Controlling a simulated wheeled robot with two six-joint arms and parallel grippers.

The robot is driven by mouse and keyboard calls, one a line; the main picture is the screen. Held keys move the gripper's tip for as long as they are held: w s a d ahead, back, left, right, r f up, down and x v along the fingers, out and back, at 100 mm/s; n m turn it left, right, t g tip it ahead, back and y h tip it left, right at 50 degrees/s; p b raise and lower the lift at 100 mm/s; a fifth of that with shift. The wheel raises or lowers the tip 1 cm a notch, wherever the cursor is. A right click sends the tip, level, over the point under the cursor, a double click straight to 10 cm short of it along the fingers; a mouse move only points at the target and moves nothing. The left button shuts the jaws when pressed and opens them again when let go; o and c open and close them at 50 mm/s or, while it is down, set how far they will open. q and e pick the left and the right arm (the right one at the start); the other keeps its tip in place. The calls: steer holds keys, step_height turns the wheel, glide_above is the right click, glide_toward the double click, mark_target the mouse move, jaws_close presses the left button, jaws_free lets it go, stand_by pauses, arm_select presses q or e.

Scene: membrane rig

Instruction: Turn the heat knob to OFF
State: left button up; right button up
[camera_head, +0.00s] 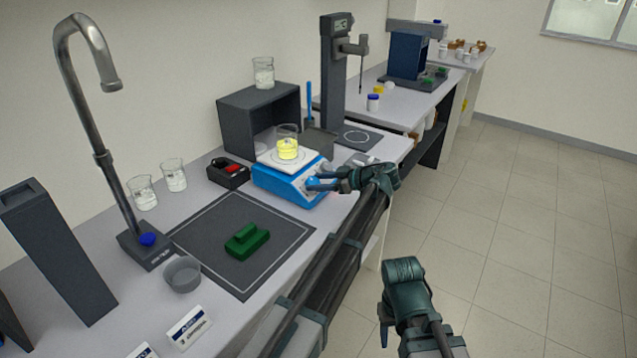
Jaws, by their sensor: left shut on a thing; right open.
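A blue hot plate (276,181) with a white top stands on the bench. A glass beaker of yellow liquid (287,149) rests on the top. My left gripper (317,184) reaches in to the front of the hot plate. It is shut on the heat knob there, and its fingers mostly hide the knob, so I cannot read its setting. My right gripper (384,334) is open and empty, low in front of the bench over the floor.
A green block (246,240) lies on a dark mat (205,224) left of the hot plate. A black box with a red switch (229,172), two beakers and a tall faucet (107,160) stand nearby. A dark stand (334,85) rises behind. The floor at right is clear.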

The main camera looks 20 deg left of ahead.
arm_select(q)
steer(key=o, duration=1.4)
steer(key=shift+c, duration=0.2)
